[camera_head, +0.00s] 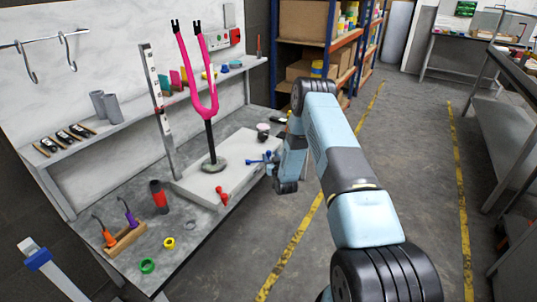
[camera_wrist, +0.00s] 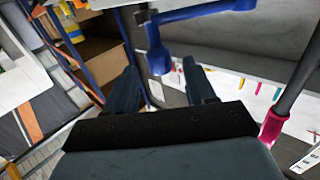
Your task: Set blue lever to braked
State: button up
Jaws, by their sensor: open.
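The blue lever (camera_head: 256,161) sits at the right end of the pale block (camera_head: 229,171) on the bench. It also shows in the wrist view (camera_wrist: 158,50), with its blue arm running up to the right and its rounded lower end just beyond the gap between my fingers. My gripper (camera_wrist: 162,88) is open, with one finger on each side of the gap and nothing between them. In the head view, my gripper is close to the right side of the blue lever and partly hidden by my arm. I cannot tell whether they touch.
A pink fork (camera_head: 202,85) stands upright on a black post on the block. A red lever (camera_head: 222,196) is at the block's front. Open floor is to the right.

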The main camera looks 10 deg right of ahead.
aim_at(270, 154)
jog(key=shift+w+a, duration=0.15)
jog(key=shift+w, duration=1.85)
grip_shut()
